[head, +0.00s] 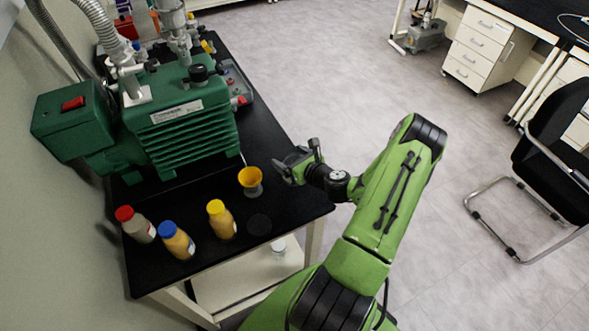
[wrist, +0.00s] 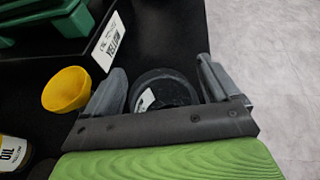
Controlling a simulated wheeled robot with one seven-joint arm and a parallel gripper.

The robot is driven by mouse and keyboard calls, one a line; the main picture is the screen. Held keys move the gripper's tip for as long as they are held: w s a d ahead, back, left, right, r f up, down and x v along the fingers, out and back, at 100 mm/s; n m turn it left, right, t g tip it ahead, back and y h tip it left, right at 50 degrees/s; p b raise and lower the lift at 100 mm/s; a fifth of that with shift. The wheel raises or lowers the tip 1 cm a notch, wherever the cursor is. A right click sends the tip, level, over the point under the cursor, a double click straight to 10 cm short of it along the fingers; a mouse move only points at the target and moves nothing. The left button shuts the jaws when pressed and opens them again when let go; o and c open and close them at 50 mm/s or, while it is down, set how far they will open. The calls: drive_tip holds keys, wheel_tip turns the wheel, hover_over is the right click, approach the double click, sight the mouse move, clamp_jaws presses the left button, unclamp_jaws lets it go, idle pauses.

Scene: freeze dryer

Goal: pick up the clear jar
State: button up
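The clear jar (wrist: 172,88) shows in the wrist view as a round, see-through, dark-looking vessel with a small white label. It lies between the two grey fingers of my gripper (wrist: 163,76), with slight gaps visible on both sides, so the gripper looks open around or above it. I cannot tell how far down the fingers reach. In the head view my gripper (head: 298,166) is over the right edge of the black bench top, just right of the yellow funnel. The jar between the fingers is not clearly visible there.
The yellow funnel (head: 250,177) stands close left of my gripper. Bottles with red (head: 138,226), blue (head: 177,242) and yellow (head: 222,222) caps stand at the front of the bench. A green pump (head: 185,130) fills the back left. Open floor lies right.

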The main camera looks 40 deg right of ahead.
drive_tip(key=c, duration=1)
